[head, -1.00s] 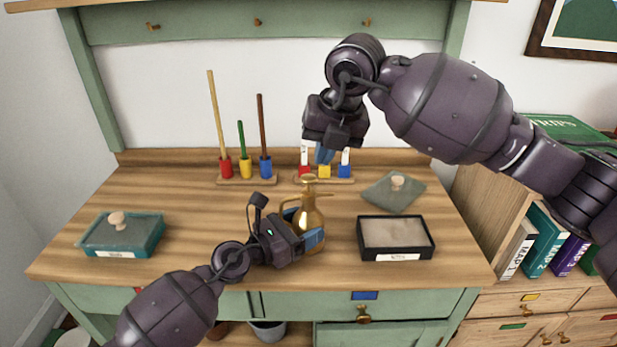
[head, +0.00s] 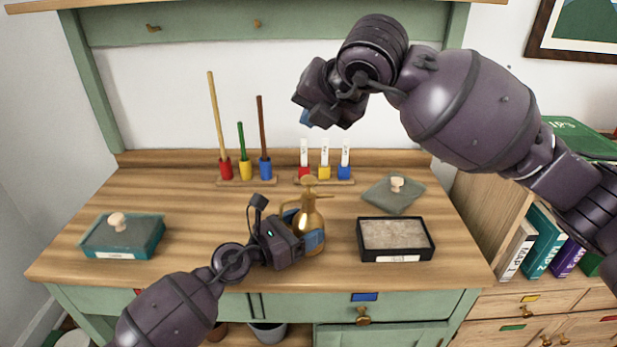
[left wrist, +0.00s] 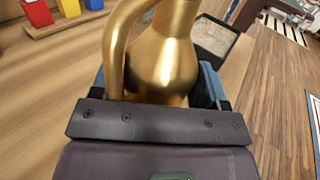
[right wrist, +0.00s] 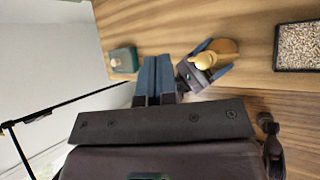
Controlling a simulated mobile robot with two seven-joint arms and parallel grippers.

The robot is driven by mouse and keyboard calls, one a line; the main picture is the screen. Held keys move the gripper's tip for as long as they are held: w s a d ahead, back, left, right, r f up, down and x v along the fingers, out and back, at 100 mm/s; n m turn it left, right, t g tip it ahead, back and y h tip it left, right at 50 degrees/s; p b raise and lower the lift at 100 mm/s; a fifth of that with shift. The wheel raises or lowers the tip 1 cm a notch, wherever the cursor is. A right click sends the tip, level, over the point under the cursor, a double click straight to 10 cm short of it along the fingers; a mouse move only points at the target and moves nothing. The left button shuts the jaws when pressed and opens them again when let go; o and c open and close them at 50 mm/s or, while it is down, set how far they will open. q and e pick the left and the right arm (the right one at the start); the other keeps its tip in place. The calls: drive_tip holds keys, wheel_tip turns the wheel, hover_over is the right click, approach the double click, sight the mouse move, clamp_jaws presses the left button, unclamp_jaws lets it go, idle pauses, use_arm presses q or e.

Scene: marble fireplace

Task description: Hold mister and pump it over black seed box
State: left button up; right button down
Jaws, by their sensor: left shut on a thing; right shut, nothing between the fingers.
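The mister (head: 309,208) is a brass bottle with a pump top and side spout, upright at the middle of the bench. My left gripper (head: 312,240) is shut on its body; the left wrist view shows the brass body (left wrist: 165,65) between the blue fingers. The black seed box (head: 396,257) is open to the right of the mister, with pale grainy fill; its corner also shows in the right wrist view (right wrist: 297,69). My right gripper (head: 306,118) is shut and empty, raised above and behind the mister. Whether the mister's base touches the bench is hard to tell.
A grey-green lid (head: 393,195) with a knob lies behind the seed box. A closed green box (head: 122,238) stands at the left. Tools in coloured holders (head: 246,170) and white markers (head: 325,163) stand along the back. The bench front right is clear.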

sight(312, 178)
drive_tip(key=shift+f, duration=4.2)
drive_tip(key=shift+f, duration=1.35)
drive_tip(key=shift+r, duration=1.35)
drive_tip(key=shift+r, duration=2.55)
